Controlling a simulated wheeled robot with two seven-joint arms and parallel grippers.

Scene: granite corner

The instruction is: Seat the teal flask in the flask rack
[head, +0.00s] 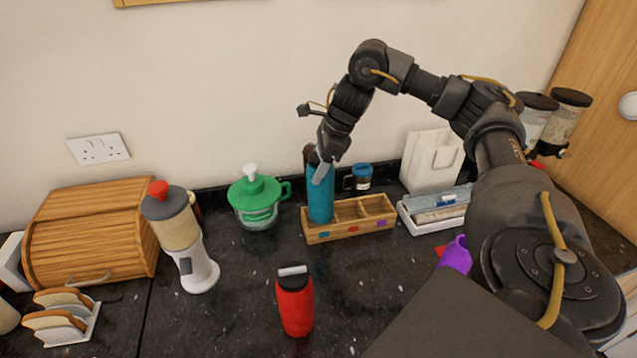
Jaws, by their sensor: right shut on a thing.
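The teal flask (320,199) stands upright at the left compartment of the wooden flask rack (344,235). The middle and right compartments look empty. My right gripper (321,170) is shut on the teal flask near its top. The flask's base is hidden by the rack's front wall, so I cannot tell if it rests on the bottom. A red flask (295,304) stands on the counter in front. A purple flask (456,254) is partly hidden by my right arm. My left gripper is not in view.
A green-lidded jug (257,199) stands left of the rack, and a blue-lidded jar (362,178) behind it. A white tray (425,226) and white bag (432,160) are at right. A grinder (189,240), bread box (90,235) and toast rack (68,322) are at left.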

